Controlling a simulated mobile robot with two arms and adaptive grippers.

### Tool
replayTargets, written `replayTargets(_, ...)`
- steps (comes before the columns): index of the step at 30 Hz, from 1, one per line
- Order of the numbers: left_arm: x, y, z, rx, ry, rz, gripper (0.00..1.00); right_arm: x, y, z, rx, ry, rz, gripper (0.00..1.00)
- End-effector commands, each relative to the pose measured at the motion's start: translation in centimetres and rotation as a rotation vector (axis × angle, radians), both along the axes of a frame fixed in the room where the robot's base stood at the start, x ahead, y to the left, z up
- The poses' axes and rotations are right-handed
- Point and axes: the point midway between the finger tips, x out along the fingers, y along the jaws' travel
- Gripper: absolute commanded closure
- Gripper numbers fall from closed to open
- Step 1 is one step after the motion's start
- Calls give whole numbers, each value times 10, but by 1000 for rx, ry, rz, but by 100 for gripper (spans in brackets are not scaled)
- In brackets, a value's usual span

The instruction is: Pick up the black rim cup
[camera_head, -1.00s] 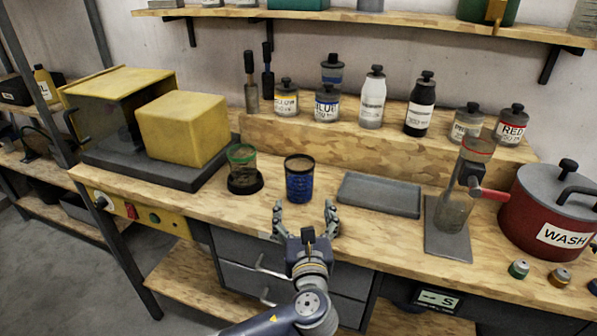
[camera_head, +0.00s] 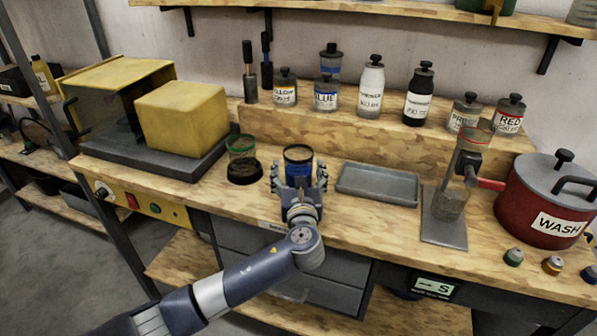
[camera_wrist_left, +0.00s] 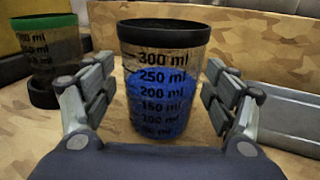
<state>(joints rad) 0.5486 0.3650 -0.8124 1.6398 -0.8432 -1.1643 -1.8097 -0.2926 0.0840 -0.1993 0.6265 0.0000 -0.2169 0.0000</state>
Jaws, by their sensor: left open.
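The black rim cup (camera_head: 298,156) stands upright on the wooden bench. It is clear, with a black rim, ml markings and blue content, and it also shows in the left wrist view (camera_wrist_left: 162,75). My left gripper (camera_head: 299,180) is open around the near side of the cup. In the left wrist view its fingers (camera_wrist_left: 160,100) stand to the left and right of the cup, with a gap visible on each side. The cup's lower part is hidden by the gripper in the head view. My right gripper is not in view.
A green rim cup (camera_head: 241,148) stands on a black round base close left of the cup. A grey tray (camera_head: 378,194) lies to the right. Labelled bottles stand on the raised wooden step (camera_head: 400,139) behind. A red WASH pot (camera_head: 540,205) stands far right.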

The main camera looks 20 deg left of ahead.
Motion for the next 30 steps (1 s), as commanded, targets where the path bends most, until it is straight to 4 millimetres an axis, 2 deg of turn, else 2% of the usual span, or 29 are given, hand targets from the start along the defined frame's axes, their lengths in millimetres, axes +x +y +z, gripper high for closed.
replayTargets(4, 0, 0, 0, -1, 0, -1, 21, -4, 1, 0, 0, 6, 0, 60)
replayTargets(5, 0, -1, 0, -1, 0, -1, 26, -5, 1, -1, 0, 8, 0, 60)
replayTargets(9, 0, -1, 0, 0, 0, -1, 57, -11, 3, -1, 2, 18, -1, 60)
replayTargets(12, 0, -1, 0, 0, 0, -1, 76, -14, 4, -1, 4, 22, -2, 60)
replayTargets(23, 0, -1, 4, 0, -2, -1, 77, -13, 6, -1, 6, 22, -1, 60)
replayTargets(26, 0, -1, 11, -1, -3, -2, 77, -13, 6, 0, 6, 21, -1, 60)
replayTargets(30, 0, -1, 29, -3, -7, -2, 77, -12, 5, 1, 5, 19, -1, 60)
